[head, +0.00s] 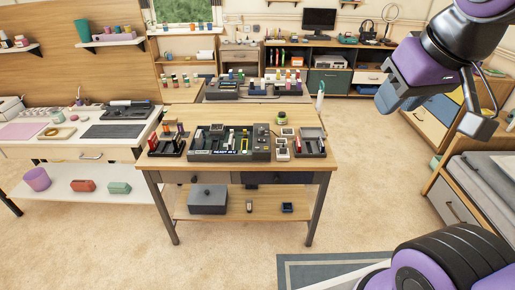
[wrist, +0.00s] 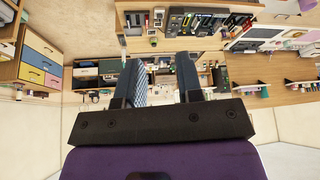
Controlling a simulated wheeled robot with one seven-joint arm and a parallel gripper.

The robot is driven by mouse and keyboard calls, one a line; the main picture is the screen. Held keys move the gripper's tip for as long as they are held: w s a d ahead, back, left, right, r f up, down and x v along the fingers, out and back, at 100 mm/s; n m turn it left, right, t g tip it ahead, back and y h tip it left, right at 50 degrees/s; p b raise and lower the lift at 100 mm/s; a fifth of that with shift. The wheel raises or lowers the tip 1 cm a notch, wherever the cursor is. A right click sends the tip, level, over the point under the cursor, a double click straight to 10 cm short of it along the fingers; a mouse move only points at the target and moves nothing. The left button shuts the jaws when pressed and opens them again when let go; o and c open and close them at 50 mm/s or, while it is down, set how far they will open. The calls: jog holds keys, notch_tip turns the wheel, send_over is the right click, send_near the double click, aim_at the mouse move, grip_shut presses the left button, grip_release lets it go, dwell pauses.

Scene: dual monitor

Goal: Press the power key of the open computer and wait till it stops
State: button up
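The open computer (head: 232,157) is a dark, open-topped case with parts showing inside and a lettered front strip. It sits in the middle of the wooden table (head: 312,176). It also shows upside down near the top of the wrist view (wrist: 196,22). Small round details show at its right end, but I cannot tell which is the power key. My gripper (head: 432,116) is raised at the upper right of the head view, well apart from the computer. In the wrist view its two fingers (wrist: 163,80) are spread with nothing between them.
Dark trays with small parts stand left (head: 168,146) and right (head: 311,146) of the computer. A grey box (head: 208,200) is on the table's lower shelf. A white bench (head: 110,152) stands left, a drawer unit (head: 434,125) right. The floor in front is clear, with a grey rug (head: 322,268).

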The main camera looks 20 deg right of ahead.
grip_shut()
dwell(1.5)
